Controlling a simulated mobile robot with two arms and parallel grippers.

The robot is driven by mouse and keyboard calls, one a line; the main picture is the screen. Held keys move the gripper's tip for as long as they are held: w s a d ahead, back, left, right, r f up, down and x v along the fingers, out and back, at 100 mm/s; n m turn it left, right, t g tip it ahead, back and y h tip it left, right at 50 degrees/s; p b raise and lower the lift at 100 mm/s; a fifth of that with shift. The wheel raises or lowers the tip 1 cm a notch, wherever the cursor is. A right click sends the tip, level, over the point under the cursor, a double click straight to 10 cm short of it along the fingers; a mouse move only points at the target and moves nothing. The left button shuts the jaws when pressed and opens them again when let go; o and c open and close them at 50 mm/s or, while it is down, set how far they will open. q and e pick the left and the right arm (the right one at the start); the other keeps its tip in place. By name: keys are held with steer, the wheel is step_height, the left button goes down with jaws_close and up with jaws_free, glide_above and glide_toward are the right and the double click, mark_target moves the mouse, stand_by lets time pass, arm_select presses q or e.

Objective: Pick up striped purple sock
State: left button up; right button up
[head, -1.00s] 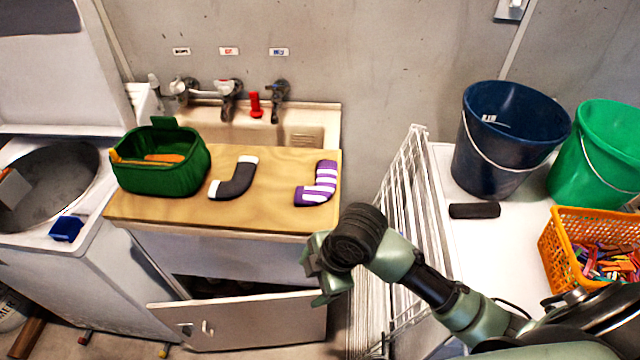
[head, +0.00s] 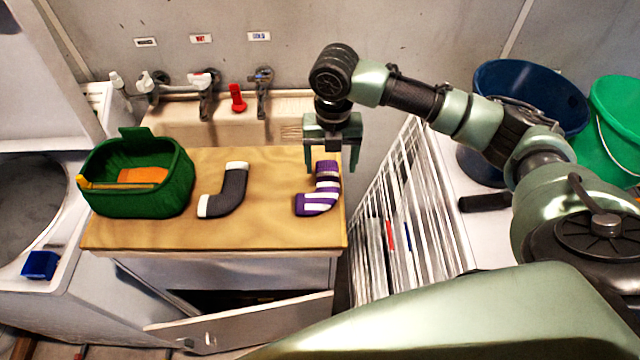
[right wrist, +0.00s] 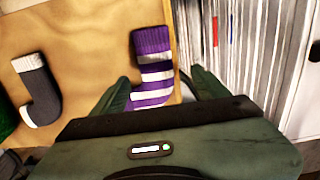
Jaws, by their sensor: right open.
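The striped purple and white sock (head: 318,202) lies flat on the right end of the wooden board (head: 270,228) in front of the sink. It also shows in the right wrist view (right wrist: 153,68), between and beyond my fingers. My right gripper (head: 332,165) points down over the sock's upper end. It is open and empty, with one finger to each side of the sock in the right wrist view (right wrist: 160,92). I cannot tell exactly how high it is above the sock. My left gripper is not in view.
A dark grey sock (head: 228,190) and a green basket (head: 150,200) lie left on the board. A white wire rack (head: 405,200) stands right of it. Faucets and a red object (head: 237,98) are behind. A cabinet door (head: 240,322) hangs open below.

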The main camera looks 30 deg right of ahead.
mark_target(328, 179)
steer(key=shift+s+a+f+p, duration=0.15)
steer(key=shift+f+p, duration=0.4)
steer(key=shift+f, duration=0.55)
steer(key=shift+w+a+f, duration=0.1)
steer(key=shift+w+f, duration=0.1)
steer(key=shift+f, duration=0.65)
steer(key=shift+f+p, duration=0.3)
steer(key=shift+f, duration=0.55)
steer(key=shift+c, duration=0.3)
steer(key=shift+w, duration=0.1)
steer(key=c, duration=1.4)
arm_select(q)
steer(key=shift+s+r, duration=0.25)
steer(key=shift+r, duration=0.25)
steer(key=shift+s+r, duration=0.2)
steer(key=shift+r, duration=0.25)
arm_select(e)
steer(key=shift+r, duration=0.1)
